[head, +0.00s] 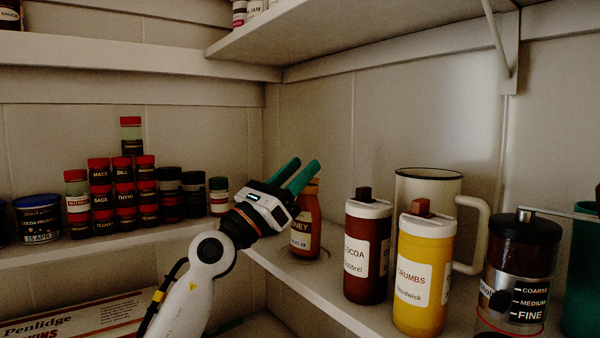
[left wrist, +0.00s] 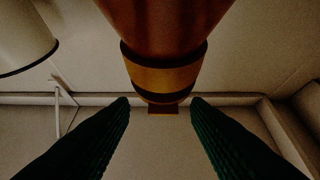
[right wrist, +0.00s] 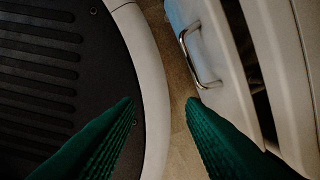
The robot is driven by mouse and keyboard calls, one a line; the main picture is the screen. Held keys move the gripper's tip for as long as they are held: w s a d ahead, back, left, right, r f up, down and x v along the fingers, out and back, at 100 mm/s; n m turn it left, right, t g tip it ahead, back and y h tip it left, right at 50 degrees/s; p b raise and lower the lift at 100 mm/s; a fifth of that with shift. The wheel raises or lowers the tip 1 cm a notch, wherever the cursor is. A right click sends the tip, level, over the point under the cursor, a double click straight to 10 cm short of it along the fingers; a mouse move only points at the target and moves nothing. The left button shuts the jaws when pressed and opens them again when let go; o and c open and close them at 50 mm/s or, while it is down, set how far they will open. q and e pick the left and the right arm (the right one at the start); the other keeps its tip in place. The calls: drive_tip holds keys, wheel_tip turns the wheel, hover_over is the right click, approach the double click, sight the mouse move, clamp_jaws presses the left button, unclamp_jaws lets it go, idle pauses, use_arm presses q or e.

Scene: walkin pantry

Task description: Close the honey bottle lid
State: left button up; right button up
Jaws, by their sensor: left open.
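The honey bottle (head: 306,228) is orange-brown with a cream label. It stands upright on the right-hand shelf near the corner, partly hidden by my left gripper (head: 303,168). Its reddish top (head: 313,182) shows just beside the green fingers. In the left wrist view the bottle (left wrist: 180,25) comes in from the top edge, with a yellow-brown collar (left wrist: 163,78) and a small brown tab beyond it. The green fingers of my left gripper (left wrist: 160,102) are spread, with clear gaps to the collar on both sides. I cannot tell how the lid sits. My right gripper (right wrist: 160,102) is open and empty.
The cocoa jar (head: 367,255), the yellow crumbs jar (head: 422,280), a cream mug (head: 430,185) and a coffee grinder (head: 520,270) stand to the right. Stacked spice jars (head: 125,198) fill the left shelf. The right wrist view shows a handled drawer front (right wrist: 215,60).

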use_arm(q)
drive_tip(key=b+v, duration=0.1)
drive_tip(key=v, duration=1)
drive_tip(key=shift+f+b, duration=0.3)
drive_tip(key=shift+b, duration=0.1)
drive_tip(key=shift+a, duration=0.15)
drive_tip(key=shift+c, duration=0.5)
